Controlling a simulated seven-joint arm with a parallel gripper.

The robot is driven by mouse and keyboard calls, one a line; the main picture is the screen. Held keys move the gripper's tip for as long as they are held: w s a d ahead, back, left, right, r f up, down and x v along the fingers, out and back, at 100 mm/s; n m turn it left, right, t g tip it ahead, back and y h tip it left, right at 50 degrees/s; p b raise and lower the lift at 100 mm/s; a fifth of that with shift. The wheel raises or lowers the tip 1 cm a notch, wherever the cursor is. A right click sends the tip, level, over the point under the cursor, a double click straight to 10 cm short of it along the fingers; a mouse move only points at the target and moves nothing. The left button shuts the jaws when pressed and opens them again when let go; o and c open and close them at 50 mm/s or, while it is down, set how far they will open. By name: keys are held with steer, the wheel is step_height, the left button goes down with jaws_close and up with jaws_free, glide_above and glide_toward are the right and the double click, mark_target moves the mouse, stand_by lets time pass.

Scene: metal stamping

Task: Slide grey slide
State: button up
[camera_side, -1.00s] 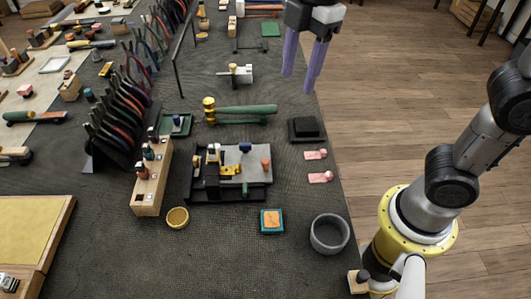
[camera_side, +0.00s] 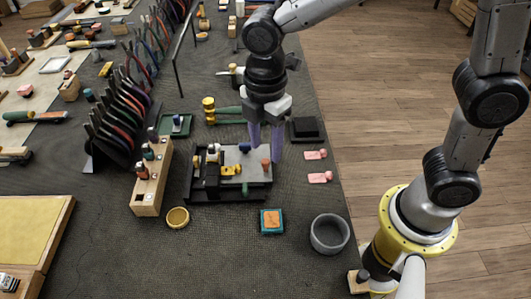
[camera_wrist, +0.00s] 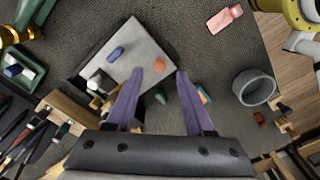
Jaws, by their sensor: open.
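The grey slide (camera_side: 235,161) is a flat grey plate on a black base in the middle of the mat. It also shows in the wrist view (camera_wrist: 147,65). In the wrist view my fingertips (camera_wrist: 170,70) are near the plate's edge, with the orange knob showing between the fingers. I cannot tell their height above it.
A wooden block with holes (camera_side: 150,185) and a tool rack stand left of the fixture. A yellow bowl (camera_side: 177,217), a teal-orange square (camera_side: 271,221) and a grey ring-shaped bowl (camera_side: 329,234) lie in front. Pink pieces (camera_side: 318,177) and a black block (camera_side: 306,129) are right.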

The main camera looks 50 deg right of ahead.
mark_target(265, 161)
steer(key=shift+f, duration=1.75)
jaws_close()
